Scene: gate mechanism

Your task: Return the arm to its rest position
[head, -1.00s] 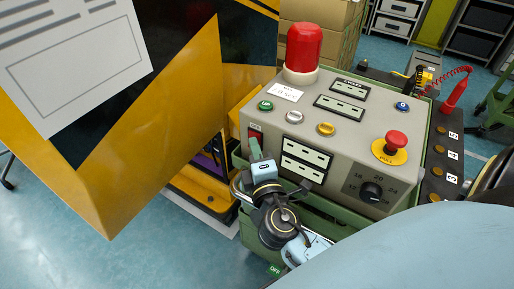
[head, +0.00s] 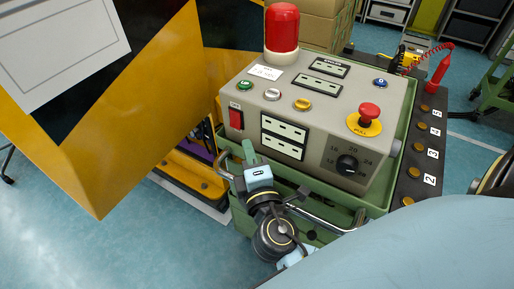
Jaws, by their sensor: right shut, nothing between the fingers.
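My right gripper (head: 249,151) is at the front left of a grey control box. It is shut, with nothing seen between its fingertips. Its light blue wrist (head: 259,178) and dark arm joint (head: 273,238) reach in from below. The fingertips are below a red rocker switch (head: 236,118) on the box's front left and apart from it. The control box (head: 325,112) carries a red beacon (head: 282,28), small coloured buttons, a red mushroom button (head: 369,112) on a yellow disc, and a black dial (head: 347,165). My left gripper is not in view.
A large yellow and black panel (head: 140,130) stands left of the box. A metal rail (head: 325,224) runs along the green stand (head: 345,214), close to my right arm. A black strip (head: 421,150) with numbered orange buttons is at right. Blue floor (head: 170,240) is open at lower left.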

